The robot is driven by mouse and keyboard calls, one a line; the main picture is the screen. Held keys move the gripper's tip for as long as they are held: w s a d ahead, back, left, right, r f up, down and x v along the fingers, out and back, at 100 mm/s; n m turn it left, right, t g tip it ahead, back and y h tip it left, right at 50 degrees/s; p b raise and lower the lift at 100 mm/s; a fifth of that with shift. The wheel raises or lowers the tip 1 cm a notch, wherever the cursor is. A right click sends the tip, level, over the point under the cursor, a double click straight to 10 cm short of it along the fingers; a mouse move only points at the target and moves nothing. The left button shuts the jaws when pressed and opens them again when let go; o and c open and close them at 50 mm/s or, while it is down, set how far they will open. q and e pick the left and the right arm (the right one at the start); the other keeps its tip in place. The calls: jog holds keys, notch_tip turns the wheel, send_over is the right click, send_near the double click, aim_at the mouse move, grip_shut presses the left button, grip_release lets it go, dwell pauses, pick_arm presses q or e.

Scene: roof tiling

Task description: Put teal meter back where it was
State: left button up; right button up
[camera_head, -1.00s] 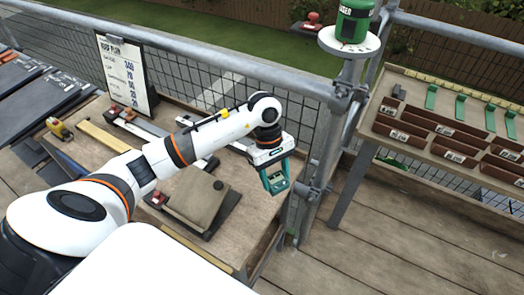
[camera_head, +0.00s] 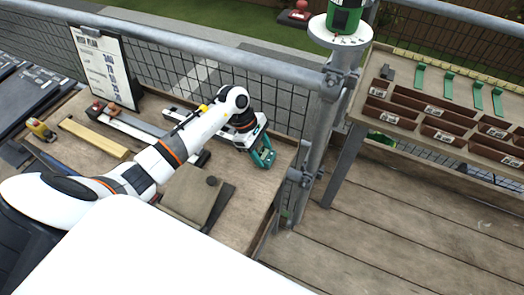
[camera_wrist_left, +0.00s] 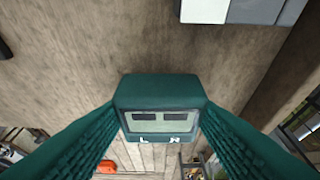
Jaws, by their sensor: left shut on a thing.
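The teal meter (camera_wrist_left: 160,92) sits between the two teal ribbed fingers of my left gripper (camera_wrist_left: 160,118) in the left wrist view. Its small display and the letters on its face show. In the head view my left gripper (camera_head: 263,156) is shut on the meter, over the right part of the wooden workbench (camera_head: 235,228). The meter is hard to tell from the fingers there, and I cannot tell whether it touches the bench. My right gripper is not in view.
A clipboard (camera_head: 104,65) stands at the back left. A scaffold post (camera_head: 318,135) rises right of the gripper. A rack with brown bins (camera_head: 420,122) stands farther right.

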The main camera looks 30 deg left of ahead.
pick_arm(q)
jog(key=shift+f, duration=0.4)
jog(key=o, duration=1)
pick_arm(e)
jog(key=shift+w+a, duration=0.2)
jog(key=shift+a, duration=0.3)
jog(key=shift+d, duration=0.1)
pick_arm(q)
jog(key=shift+a+r, duration=0.1)
jog(key=shift+r, duration=0.1)
jog(key=b+v, duration=0.2)
jog(key=v, duration=0.9)
jog(key=shift+r, duration=0.3)
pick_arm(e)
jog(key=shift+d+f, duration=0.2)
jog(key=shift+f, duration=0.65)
